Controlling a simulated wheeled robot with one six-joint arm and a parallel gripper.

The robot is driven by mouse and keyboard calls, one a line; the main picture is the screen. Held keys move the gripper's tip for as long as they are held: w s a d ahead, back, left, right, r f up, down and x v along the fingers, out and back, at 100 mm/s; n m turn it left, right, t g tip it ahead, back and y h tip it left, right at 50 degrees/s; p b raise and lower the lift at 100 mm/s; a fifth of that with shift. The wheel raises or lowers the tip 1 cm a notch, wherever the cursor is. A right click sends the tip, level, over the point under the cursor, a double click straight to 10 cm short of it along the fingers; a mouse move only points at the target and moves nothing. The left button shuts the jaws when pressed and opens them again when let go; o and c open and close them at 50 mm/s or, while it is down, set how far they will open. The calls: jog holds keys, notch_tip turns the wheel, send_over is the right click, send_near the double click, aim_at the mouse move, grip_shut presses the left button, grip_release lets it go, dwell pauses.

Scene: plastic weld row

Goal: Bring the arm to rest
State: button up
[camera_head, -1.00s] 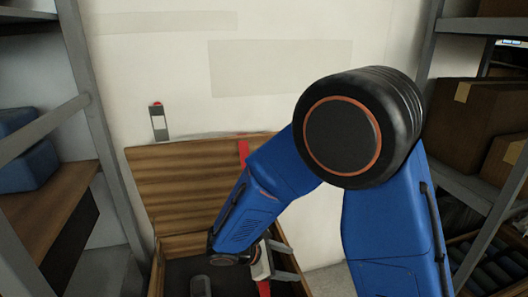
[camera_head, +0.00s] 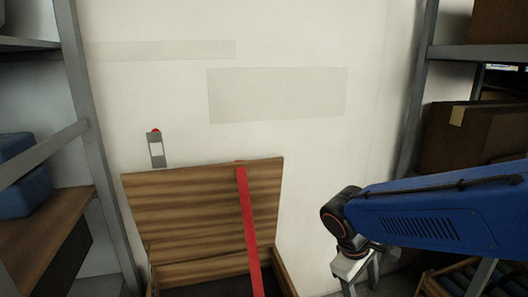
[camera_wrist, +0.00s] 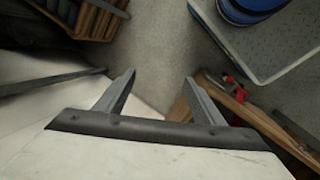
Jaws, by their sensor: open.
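My gripper (camera_wrist: 158,92) shows in the wrist view with its two fingers apart and nothing between them. Grey floor lies beyond the fingertips. In the head view my blue arm reaches in from the right edge, and my gripper (camera_head: 362,280) hangs down at its end, right of the wooden box; its fingertips are partly cut off by the bottom edge.
A wooden box with a raised lid (camera_head: 200,205) stands against the wall, a red strip (camera_head: 249,225) running down it. Shelving stands on both sides, with a blue bin (camera_head: 25,180) at left and a cardboard box (camera_head: 465,138) at right. A wooden crate (camera_wrist: 95,22) shows in the wrist view.

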jog(key=s+d+r+m+t+y, duration=0.1)
jog(key=s+d+r+m+t, duration=0.1)
jog(key=s, duration=0.3)
jog(key=s+d+r+m+t+y, duration=0.1)
jog(key=s+d+r+m+y, duration=0.1)
jog(key=s+r+m, duration=0.2)
jog(key=shift+s+d+r+m+t+y, duration=0.15)
jog(key=shift+s+d+m+t+y, duration=0.25)
jog(key=shift+m, duration=0.4)
jog(key=shift+s+a, duration=0.1)
jog(key=shift+a, duration=0.05)
